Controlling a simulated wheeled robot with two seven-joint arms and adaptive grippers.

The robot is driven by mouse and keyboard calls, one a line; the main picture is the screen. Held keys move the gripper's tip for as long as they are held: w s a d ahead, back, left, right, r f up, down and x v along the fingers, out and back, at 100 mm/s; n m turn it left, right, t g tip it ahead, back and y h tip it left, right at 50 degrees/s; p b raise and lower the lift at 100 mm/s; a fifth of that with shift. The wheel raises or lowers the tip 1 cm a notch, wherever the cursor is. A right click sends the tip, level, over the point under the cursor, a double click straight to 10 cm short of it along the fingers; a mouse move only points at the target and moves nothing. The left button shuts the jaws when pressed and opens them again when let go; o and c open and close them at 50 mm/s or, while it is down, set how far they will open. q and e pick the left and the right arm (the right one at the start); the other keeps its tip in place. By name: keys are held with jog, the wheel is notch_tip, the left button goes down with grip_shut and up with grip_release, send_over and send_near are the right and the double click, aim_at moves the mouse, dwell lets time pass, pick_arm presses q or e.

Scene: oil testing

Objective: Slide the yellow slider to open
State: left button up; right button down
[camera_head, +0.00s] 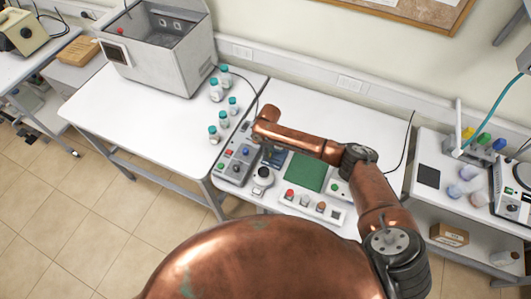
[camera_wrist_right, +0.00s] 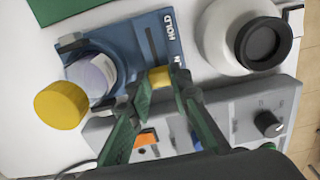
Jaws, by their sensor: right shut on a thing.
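The yellow slider (camera_wrist_right: 159,77) sits on the blue device (camera_wrist_right: 165,28), at the lower end of a dark slot beside the printed word HOLD. My right gripper (camera_wrist_right: 162,88) has its two green fingers closed on either side of the slider. The blue device holds a bottle lying on its side with a yellow cap (camera_wrist_right: 62,105). In the head view the blue device (camera_head: 274,156) shows only partly, below my copper right arm. My right fingers are hard to make out there. My left gripper is in neither view.
A white round pot with a black top (camera_wrist_right: 264,43) stands close to the right of the blue device. A grey control box with knobs (camera_wrist_right: 250,118) lies beneath my fingers. A green mat (camera_head: 305,171) and several teal-capped bottles (camera_head: 225,75) are on the tables.

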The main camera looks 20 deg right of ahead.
jog(key=shift+w+a, duration=0.1)
jog(key=shift+a, duration=0.1)
jog(key=c, duration=2.2)
grip_release()
jog(key=o, duration=0.4)
jog(key=shift+w, duration=0.1)
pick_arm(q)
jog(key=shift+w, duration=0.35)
pick_arm(e)
jog(key=shift+o, duration=0.2)
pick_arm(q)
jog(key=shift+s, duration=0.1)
pick_arm(e)
jog(key=shift+r, duration=0.1)
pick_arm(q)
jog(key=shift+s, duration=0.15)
pick_arm(e)
notch_tip(320, 180, up, 12)
